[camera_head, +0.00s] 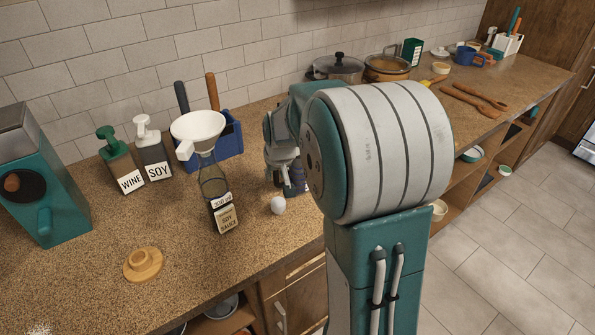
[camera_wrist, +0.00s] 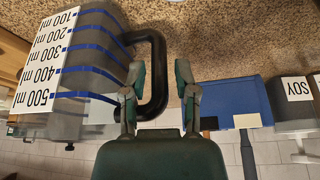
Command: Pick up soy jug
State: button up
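A clear measuring jug (camera_wrist: 85,62) with blue lines, a white 100–500 ml scale and a black handle (camera_wrist: 158,75) fills the left of the wrist view, which looks upside down. My gripper (camera_wrist: 159,72) is open, with one finger on each side of the handle and a gap visible to each. In the head view my arm hides most of the jug. A grey pump dispenser labelled SOY (camera_head: 154,163) stands by the wall, left of my gripper; its label also shows at the right of the wrist view. No label reading soy shows on the jug.
A soy sauce bottle (camera_head: 222,212) with a white funnel (camera_head: 198,126) stands left of my arm. Nearby are a white ball (camera_head: 278,205), a blue holder (camera_head: 231,142), a WINE dispenser (camera_head: 122,168) and a wooden piece (camera_head: 143,264). The front left counter is mostly clear.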

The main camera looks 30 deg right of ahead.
jog(key=shift+x, duration=0.9)
grip_shut()
jog(key=shift+r, duration=0.1)
jog(key=shift+r, duration=0.1)
jog(key=shift+r, duration=1.3)
jog(key=s+a+r, duration=0.4)
jog(key=s+r, duration=0.6)
jog(key=s, duration=0.3)
jog(key=shift+s, duration=0.2)
jog(key=c, duration=0.5)
grip_release()
jog(key=shift+r, duration=0.1)
